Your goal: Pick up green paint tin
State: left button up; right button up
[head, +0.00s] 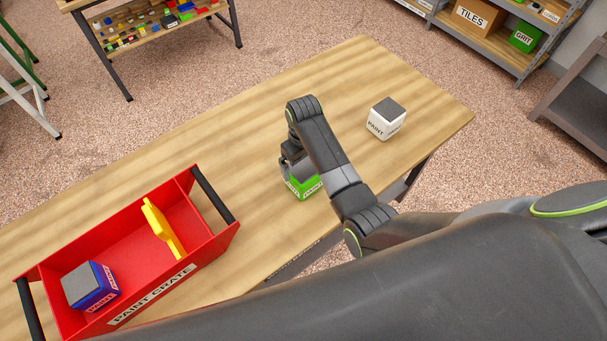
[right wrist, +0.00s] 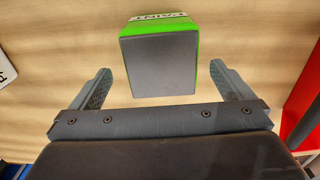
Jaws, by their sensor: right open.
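The green paint tin (head: 304,188) stands on the wooden table under my right gripper (head: 291,168). It is a box-shaped tin with a white label and a grey top. In the right wrist view the green paint tin (right wrist: 159,62) shows its grey top, lying ahead of and between the two fingers. My right gripper (right wrist: 164,90) is open, with a gap on each side of the tin; whether the fingers reach down beside it I cannot tell. In the head view my arm hides part of the tin. My left gripper is not in view.
A red paint crate (head: 216,243) on the table's left holds a blue paint tin (head: 92,287) and a yellow object (head: 162,228). A white paint tin (head: 386,119) stands at the back right. The table (head: 330,85) is clear behind my gripper.

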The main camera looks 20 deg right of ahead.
jog(key=shift+f+p, duration=0.6)
jog(key=shift+f, duration=2.3)
jog(key=c, duration=1.1)
